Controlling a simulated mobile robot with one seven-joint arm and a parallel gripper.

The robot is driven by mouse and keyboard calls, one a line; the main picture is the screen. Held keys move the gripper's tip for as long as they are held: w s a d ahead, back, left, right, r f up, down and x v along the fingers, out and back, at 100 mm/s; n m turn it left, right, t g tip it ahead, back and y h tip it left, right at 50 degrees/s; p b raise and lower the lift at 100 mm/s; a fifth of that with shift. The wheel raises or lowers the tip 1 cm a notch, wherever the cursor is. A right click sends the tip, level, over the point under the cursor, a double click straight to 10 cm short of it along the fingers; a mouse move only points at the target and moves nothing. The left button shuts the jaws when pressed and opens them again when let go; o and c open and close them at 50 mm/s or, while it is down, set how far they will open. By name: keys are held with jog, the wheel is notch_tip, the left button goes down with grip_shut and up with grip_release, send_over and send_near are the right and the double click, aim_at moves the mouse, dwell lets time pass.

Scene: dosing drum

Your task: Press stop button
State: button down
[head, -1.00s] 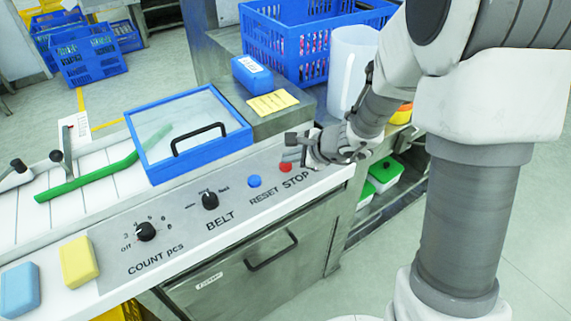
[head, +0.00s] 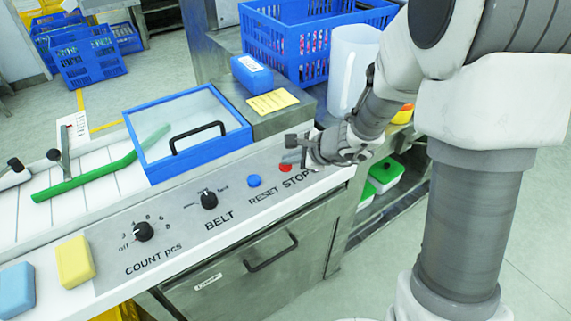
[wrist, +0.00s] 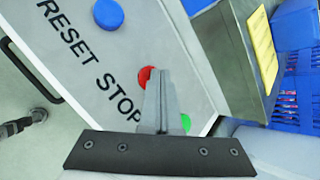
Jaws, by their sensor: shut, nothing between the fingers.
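The red stop button (head: 286,168) sits on the grey control panel, above the word STOP. It also shows in the wrist view (wrist: 146,75), partly hidden behind the tips of my shut gripper (wrist: 157,85). In the head view my gripper (head: 300,145) is at the panel's right end, just beside and over the button. I cannot tell whether the fingertips touch the button or hover above it. The blue reset button (head: 254,181) is to the left of the red one, clear of my gripper.
The BELT knob (head: 208,199) and COUNT knob (head: 143,231) are further left. A blue-framed lid (head: 190,135) with a black handle lies behind the panel. A blue box (head: 252,73), a yellow note (head: 272,101), a blue crate (head: 310,45) and a clear jug (head: 350,70) stand behind.

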aim_at(290, 167)
dwell(0.3)
jog(key=shift+r+p, duration=0.6)
jog(key=shift+r, duration=0.25)
jog(key=shift+r+p, duration=1.95)
jog(key=shift+r, duration=0.6)
